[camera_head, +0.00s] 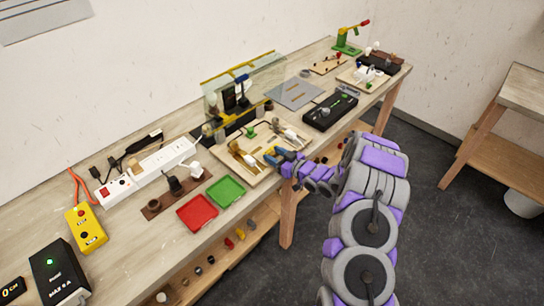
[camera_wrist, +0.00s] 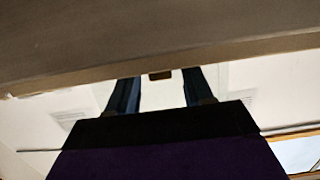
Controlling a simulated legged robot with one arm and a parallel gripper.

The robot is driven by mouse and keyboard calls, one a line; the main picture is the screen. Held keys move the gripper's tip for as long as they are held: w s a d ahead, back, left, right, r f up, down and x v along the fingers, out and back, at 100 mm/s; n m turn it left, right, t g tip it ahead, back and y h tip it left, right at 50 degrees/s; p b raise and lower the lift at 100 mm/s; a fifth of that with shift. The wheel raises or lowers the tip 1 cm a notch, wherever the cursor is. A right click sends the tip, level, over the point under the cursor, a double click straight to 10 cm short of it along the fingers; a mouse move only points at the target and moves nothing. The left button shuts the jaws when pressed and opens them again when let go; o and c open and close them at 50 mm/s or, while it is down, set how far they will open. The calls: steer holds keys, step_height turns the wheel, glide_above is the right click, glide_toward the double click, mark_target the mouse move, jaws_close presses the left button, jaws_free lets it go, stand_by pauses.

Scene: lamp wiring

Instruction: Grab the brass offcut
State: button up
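My gripper (camera_head: 274,155) is at the front right edge of the pale wooden wiring board (camera_head: 257,179), near the lamp parts lying on it. In the wrist view its two dark fingers (camera_wrist: 160,88) stand apart. A small brown piece (camera_wrist: 160,75) shows between the fingertips there, apart from both fingers; I cannot tell whether it is the brass offcut. Brass-coloured lamp parts (camera_head: 241,156) lie on the board to the left of the gripper. I cannot single out the brass offcut for certain in the head view.
A red tray (camera_head: 197,213) and a green tray (camera_head: 226,191) lie to the left of the board. A white power strip (camera_head: 163,160) lies behind them. A clear screen (camera_head: 262,80) stands behind the board. A black box (camera_head: 330,111) lies to the right. A lower shelf runs under the bench.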

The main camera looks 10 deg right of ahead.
jaws_close()
stand_by(0.4)
